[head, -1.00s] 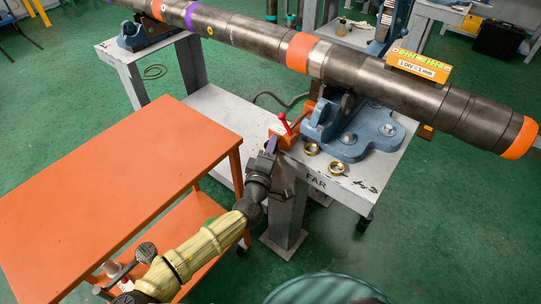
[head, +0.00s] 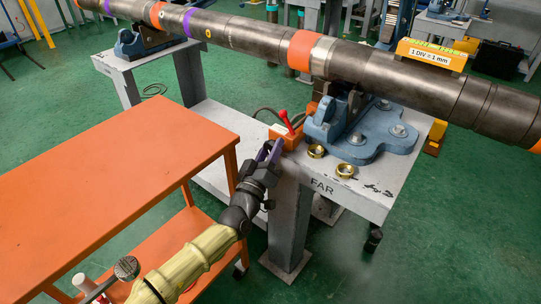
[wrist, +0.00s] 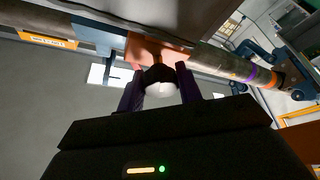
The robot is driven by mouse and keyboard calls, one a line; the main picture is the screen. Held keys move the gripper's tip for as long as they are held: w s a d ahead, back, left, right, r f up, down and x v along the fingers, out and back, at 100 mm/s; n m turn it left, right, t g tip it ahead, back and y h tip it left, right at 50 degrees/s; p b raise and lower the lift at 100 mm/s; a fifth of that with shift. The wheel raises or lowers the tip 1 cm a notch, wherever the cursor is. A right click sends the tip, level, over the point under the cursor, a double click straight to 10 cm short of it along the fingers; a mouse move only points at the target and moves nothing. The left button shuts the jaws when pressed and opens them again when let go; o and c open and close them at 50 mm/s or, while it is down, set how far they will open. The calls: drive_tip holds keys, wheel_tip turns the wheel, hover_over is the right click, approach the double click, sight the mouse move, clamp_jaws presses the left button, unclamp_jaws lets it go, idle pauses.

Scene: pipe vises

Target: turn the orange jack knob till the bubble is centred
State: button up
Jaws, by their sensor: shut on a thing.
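The orange jack (head: 287,136) with a red lever sits on the grey stand beside the blue vise. My gripper (head: 270,151) is at its near side, with purple fingers. In the wrist view, my gripper (wrist: 160,98) is shut on the jack's knob (wrist: 160,88), which looks dark with a pale round end; the orange jack body (wrist: 155,50) is just beyond it. The knob is hidden in the head view. The yellow-orange level (head: 432,54), marked "1 DIV = 1 mm", lies on top of the pipe. Its green vials show at the top edge, but the bubble is too small to read.
The long dark pipe (head: 380,72) rests across blue vises (head: 362,135) on grey stands. An orange cart (head: 110,180) stands close on the left of my arm. Green floor is clear at the lower right.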

idle(0.4)
drive_tip(key=o, duration=1)
drive_tip(key=shift+w, duration=0.1)
drive_tip(key=shift+f, duration=0.1)
